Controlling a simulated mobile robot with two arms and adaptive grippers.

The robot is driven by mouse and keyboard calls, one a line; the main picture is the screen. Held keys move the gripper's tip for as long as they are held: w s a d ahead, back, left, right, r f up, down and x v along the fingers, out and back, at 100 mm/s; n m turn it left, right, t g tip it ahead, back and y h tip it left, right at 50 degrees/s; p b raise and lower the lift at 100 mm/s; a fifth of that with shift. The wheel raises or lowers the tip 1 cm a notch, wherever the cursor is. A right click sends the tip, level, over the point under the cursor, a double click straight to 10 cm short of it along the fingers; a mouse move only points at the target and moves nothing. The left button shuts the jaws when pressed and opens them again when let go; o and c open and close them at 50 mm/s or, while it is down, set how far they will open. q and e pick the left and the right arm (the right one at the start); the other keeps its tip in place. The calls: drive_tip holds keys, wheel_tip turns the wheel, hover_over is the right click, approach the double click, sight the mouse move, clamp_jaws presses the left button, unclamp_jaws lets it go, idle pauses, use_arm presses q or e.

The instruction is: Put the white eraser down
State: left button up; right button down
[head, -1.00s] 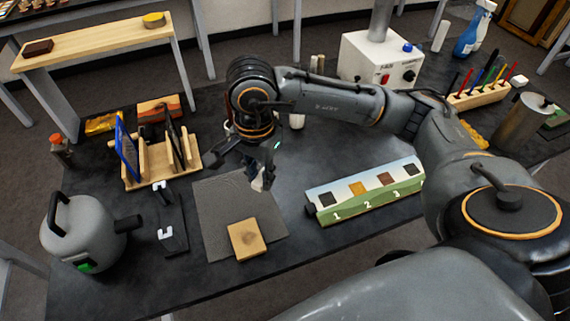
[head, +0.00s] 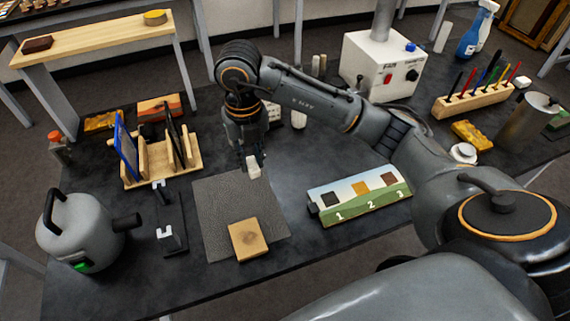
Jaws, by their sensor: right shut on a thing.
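The white eraser (head: 253,172) is a small pale block in the head view. My right gripper (head: 251,163) points downward and is shut on it. The eraser is over the back right part of the grey mat (head: 212,208); I cannot tell whether it touches the mat. A wooden block (head: 247,240) lies on the front of the mat. My left gripper is not in view.
A numbered panel (head: 357,197) stands right of the mat. A white box (head: 380,70) stands behind. The mat's middle is clear.

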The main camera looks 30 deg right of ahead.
drive_tip(key=w+d+f+p, duration=0.2)
drive_tip(key=w+d+f, duration=0.2)
drive_tip(key=d, duration=0.5)
hover_over(285, 164)
drive_tip(key=f, duration=0.5)
drive_tip(key=shift+s+a+p, duration=0.15)
drive_tip(key=shift+a+p, duration=0.25)
drive_tip(key=shift+d+f, duration=0.15)
drive_tip(key=shift+f, duration=0.1)
wheel_tip(285, 164, down, 3)
drive_tip(key=shift+d+p, duration=0.1)
drive_tip(key=shift+p, duration=0.85)
drive_tip(key=shift+f, duration=0.25)
